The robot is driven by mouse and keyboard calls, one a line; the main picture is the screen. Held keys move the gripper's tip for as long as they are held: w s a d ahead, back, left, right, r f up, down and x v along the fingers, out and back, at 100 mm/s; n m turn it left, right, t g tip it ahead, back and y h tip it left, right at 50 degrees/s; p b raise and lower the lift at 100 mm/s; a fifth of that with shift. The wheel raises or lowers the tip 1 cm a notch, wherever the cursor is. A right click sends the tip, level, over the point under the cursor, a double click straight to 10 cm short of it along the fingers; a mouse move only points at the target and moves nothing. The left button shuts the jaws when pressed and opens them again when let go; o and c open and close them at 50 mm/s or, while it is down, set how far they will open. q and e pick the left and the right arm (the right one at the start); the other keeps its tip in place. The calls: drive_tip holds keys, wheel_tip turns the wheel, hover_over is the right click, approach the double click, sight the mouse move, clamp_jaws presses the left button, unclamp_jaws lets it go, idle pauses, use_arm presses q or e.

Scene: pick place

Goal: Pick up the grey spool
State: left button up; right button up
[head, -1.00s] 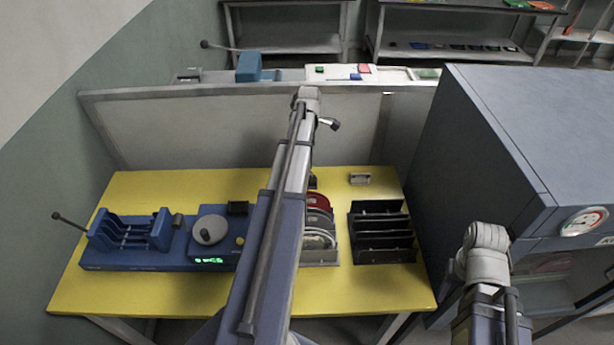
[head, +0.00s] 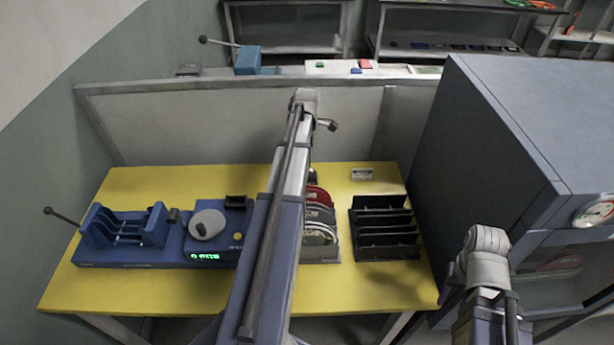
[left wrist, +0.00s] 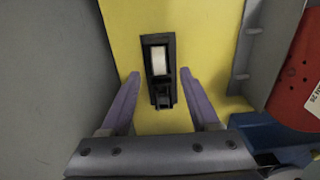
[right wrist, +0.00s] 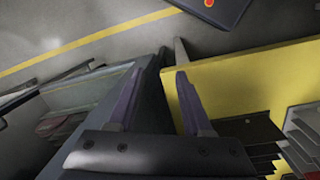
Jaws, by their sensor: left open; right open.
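A rack on the yellow table holds a red spool (head: 318,195) at the back, a grey spool (head: 321,213) in the middle and a paler spool (head: 318,234) in front. My left arm partly hides them in the head view. My left gripper (left wrist: 165,82) is open and empty, above a small black holder with a white roll (left wrist: 160,62). The red spool (left wrist: 292,82) shows at right in the left wrist view. My right gripper (right wrist: 158,85) is open and empty, beside the table edge. Disc edges (right wrist: 304,128) show at right in the right wrist view.
A black slotted rack (head: 384,228) stands right of the spools. A blue machine (head: 160,236) with a grey knob stands at left. A large blue-grey cabinet (head: 490,130) closes off the right side. A grey panel (head: 220,135) stands behind the yellow table (head: 110,285).

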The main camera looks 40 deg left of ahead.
use_arm(q)
wheel_tip(320, 180, down, 4)
drive_tip(key=b, duration=0.3)
drive_tip(key=shift+w, duration=0.1)
clamp_jaws()
idle(0.3)
